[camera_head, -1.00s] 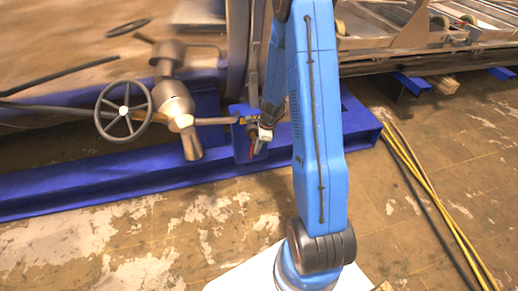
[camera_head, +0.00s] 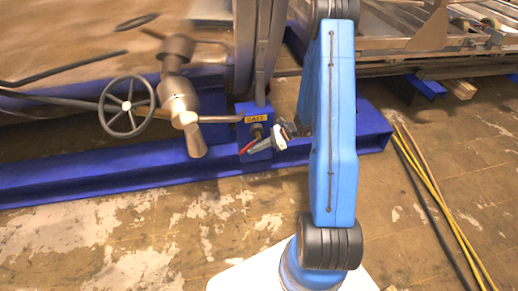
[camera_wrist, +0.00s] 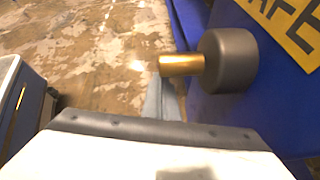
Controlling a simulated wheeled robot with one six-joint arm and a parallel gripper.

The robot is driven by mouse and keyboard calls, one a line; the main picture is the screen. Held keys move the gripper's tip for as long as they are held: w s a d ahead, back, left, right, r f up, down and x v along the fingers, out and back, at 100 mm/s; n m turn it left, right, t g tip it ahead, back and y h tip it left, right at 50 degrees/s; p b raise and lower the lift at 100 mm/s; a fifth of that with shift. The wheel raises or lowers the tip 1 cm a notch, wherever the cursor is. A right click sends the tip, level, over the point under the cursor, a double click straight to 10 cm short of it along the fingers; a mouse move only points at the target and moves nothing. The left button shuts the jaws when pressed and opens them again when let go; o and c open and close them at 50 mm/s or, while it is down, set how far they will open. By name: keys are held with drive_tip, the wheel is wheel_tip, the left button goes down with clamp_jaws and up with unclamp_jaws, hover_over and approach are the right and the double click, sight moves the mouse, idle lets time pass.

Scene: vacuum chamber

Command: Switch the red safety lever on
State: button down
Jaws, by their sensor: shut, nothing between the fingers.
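The red safety lever (camera_head: 256,147) is on the front of a small blue box (camera_head: 241,138) with a yellow SAFE label (camera_head: 256,118). In the wrist view, a dark round hub (camera_wrist: 228,60) with a brass pin (camera_wrist: 181,64) juts from the blue box below the label. No red shows there. The pale gripper body fills the bottom of that view.
A bronze valve with a grey handwheel (camera_head: 127,106) stands left of the box, its stem reaching toward it. Yellow and black cables (camera_head: 430,185) lie at right. The front floor is clear.

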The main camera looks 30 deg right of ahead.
sight(252, 144)
drive_tip(key=y, duration=0.1)
drive_tip(key=a+r+t+y, duration=0.1)
drive_tip(key=a+y, duration=0.1)
drive_tip(key=y, duration=0.1)
drive_tip(key=shift+w+a+r, duration=0.1)
drive_tip(key=shift+w+r, duration=0.1)
drive_tip(key=shift+w, duration=0.05)
drive_tip(key=shift+w+a+r, duration=0.2)
drive_tip(key=shift+a+r, duration=0.45)
drive_tip(key=shift+r, duration=0.4)
idle(0.3)
drive_tip(key=s+d+f, duration=0.4)
drive_tip(key=d+f, duration=0.1)
drive_tip(key=d, duration=0.4)
drive_tip(key=shift+d+f, duration=0.15)
drive_tip(key=shift+d, duration=0.1)
idle(0.5)
